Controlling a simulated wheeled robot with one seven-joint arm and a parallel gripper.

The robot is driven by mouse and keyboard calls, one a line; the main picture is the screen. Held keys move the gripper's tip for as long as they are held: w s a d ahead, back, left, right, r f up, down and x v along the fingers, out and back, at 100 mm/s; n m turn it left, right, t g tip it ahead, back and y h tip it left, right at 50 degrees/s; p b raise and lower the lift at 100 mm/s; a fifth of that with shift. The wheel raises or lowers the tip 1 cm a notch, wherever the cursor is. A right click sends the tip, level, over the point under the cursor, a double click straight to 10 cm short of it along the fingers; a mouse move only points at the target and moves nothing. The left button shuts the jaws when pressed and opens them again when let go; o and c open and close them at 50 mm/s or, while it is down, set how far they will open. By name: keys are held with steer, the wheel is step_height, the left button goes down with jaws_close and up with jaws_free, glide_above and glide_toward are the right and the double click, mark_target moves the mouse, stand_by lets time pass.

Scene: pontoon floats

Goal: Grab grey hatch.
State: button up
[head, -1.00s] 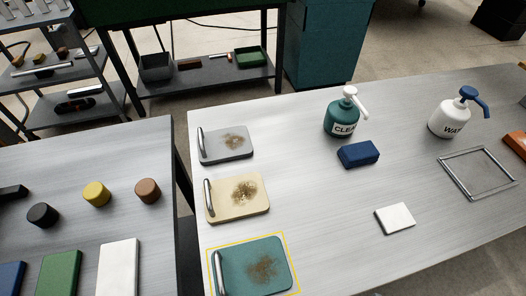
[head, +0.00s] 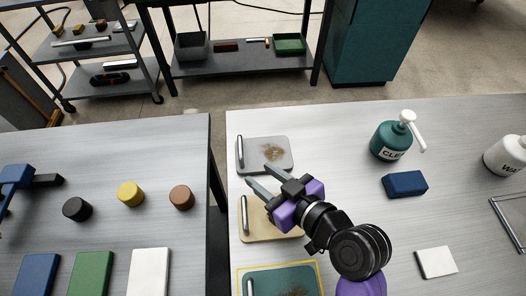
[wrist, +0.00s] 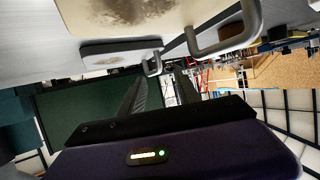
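The grey hatch (head: 259,146) lies flat at the far left of the right-hand table, with a brown stain and an upright bar handle (head: 240,150) on its left side. In the wrist view the grey hatch (wrist: 100,51) shows ahead of the fingers, with its handle (wrist: 152,64). My gripper (head: 259,175) is open and empty, its fingers apart near the front edge of the grey hatch. It is above the cream hatch (head: 258,229), which it partly hides. I cannot tell the exact height of the fingertips.
A teal hatch (head: 275,275) with a yellow outline lies nearest. A green cleaner bottle (head: 388,141), blue block (head: 405,184) and white pad (head: 436,262) stand to the right. A gap separates the left table (head: 110,150), which holds several round knobs and coloured plates.

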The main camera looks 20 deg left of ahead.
mark_target(243, 161)
steer(key=p+x, duration=0.1)
steer(key=x, duration=0.6)
steer(key=shift+w+f, duration=0.15)
steer(key=shift+f, duration=0.1)
steer(key=shift+c, duration=0.2)
jaws_close()
steer(key=shift+r, duration=0.1)
stand_by(0.9)
